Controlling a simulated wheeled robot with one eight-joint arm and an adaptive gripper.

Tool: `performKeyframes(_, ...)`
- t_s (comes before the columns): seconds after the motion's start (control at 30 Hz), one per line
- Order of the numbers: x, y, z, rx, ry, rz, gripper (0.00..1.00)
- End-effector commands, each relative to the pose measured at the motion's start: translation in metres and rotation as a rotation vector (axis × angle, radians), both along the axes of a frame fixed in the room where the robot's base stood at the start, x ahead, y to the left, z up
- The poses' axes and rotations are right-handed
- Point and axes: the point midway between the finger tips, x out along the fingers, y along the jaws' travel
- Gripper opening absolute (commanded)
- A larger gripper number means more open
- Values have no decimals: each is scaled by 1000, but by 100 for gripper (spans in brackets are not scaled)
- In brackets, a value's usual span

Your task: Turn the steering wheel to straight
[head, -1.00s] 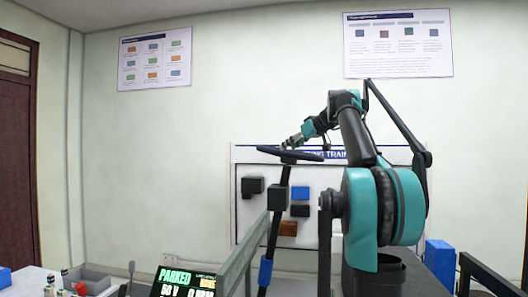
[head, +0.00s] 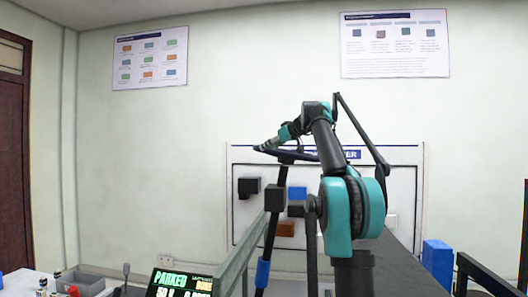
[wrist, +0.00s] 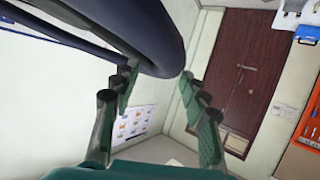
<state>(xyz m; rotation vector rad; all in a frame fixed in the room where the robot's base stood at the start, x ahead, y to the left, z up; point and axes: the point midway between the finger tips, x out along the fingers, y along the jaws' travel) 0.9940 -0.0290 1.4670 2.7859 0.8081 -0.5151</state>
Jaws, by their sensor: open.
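The steering wheel (head: 303,156) is seen nearly edge-on in the head view, as a thin dark blue rim on top of a slanted black column (head: 272,215). My gripper (head: 262,148) is at the left end of the rim. In the wrist view, the thick dark blue rim (wrist: 160,40) fills the upper left and curves down between the open fingertips of my gripper (wrist: 160,76). The fingers stand apart on either side of it. I cannot tell whether either finger touches the rim. The wheel's hub and spokes are not clear in either view.
A white panel with black, blue and brown blocks (head: 286,229) stands behind the column. A grey-green rail (head: 240,262) runs in front. A display reading PARKED (head: 180,284) is at the lower left, beside a grey bin (head: 82,283). A blue box (head: 437,262) is at the right.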

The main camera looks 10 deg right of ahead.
Motion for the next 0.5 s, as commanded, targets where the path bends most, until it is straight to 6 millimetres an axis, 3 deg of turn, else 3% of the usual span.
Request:
performKeyframes(0.2, 26, 17, -13, -1, 0, 1, 44)
performKeyframes(0.5, 37, 23, -18, 1, 0, 0, 44)
